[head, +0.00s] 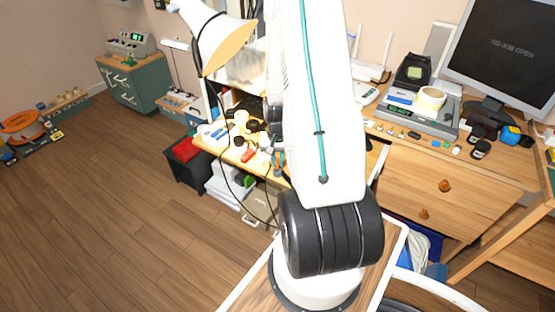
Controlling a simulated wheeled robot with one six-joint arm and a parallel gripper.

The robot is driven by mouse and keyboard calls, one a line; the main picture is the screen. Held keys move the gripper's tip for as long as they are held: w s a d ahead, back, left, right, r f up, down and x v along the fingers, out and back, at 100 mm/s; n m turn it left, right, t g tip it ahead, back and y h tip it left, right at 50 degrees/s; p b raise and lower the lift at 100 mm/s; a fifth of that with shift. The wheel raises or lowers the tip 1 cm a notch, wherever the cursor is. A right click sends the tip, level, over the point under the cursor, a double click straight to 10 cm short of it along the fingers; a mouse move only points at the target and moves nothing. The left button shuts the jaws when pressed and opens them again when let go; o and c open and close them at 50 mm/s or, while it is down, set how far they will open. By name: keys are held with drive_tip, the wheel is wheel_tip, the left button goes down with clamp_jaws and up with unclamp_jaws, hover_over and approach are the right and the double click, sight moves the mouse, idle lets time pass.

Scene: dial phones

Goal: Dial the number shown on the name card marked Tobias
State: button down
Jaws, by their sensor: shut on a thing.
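My white arm with a teal stripe rises through the middle of the head view and runs out of the top edge. My gripper is not discernible; the arm may hide it. No name card marked Tobias can be read. No dial phone can be made out for certain. A small white device (365,93) lies on the wooden desk (450,165) just right of my arm; I cannot tell what it is.
A grey machine (418,112) with a lit display and a monitor (506,50) stand on the desk. A lamp (222,42) hangs over a cluttered workbench (238,160) left of my arm. A green cabinet (133,85) stands at the back left. The wooden floor at left is mostly clear.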

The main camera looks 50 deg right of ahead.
drive_tip(key=shift+f, duration=1.3)
drive_tip(key=c, duration=1.3)
unclamp_jaws()
drive_tip(key=shift+c, duration=0.2)
drive_tip(key=shift+r, duration=0.1)
wheel_tip(320, 180, up, 8)
drive_tip(key=shift+f, duration=0.15)
